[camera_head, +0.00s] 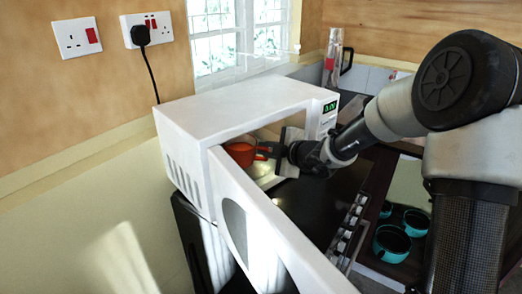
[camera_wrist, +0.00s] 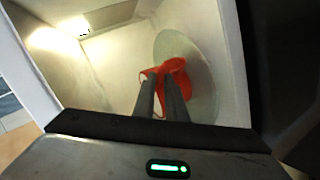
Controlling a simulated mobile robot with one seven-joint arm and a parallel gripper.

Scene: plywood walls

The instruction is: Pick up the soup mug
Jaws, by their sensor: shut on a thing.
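The soup mug (camera_head: 241,153) is orange-red and sits inside the open microwave, at its opening in the head view. In the wrist view the mug (camera_wrist: 174,68) shows over the pale round turntable (camera_wrist: 205,90). My gripper (camera_head: 268,152) reaches into the microwave from the right. Its two dark fingers (camera_wrist: 164,78) are close together and shut on the mug. The fingers hide part of the mug. I cannot tell whether the mug rests on the turntable or is held just above it.
The white microwave (camera_head: 235,103) has its door (camera_head: 265,235) swung open toward the front. A dark stove (camera_head: 315,205) lies below and right. Teal pots (camera_head: 391,243) stand at the lower right. The pale counter (camera_head: 75,235) at left is clear.

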